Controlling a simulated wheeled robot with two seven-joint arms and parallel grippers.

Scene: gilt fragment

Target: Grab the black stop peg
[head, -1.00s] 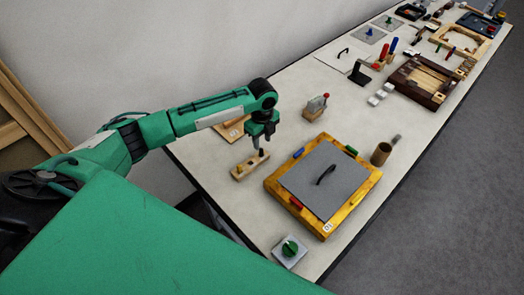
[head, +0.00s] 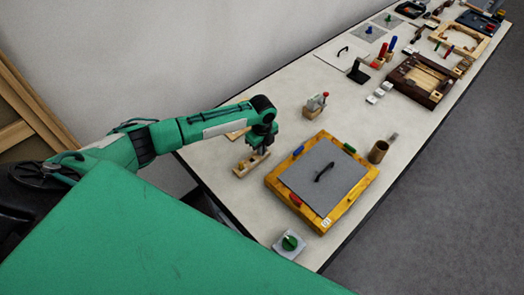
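A small wooden block (head: 249,166) lies on the table near its left edge, with a yellow peg (head: 241,164) at its left end. My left gripper (head: 261,148) is right over the block's other end, pointing down, with its fingertips at the block's top. The black stop peg cannot be made out; the dark fingers cover the spot. Whether the fingers are closed on it is too small to tell. My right gripper is out of view.
A yellow wooden frame with a grey lid (head: 310,177) lies close to the right of the block. A green knob on a plate (head: 289,243) is at the near edge. A block with a red-tipped lever (head: 314,106) stands behind. A brown cup (head: 378,151) stands right.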

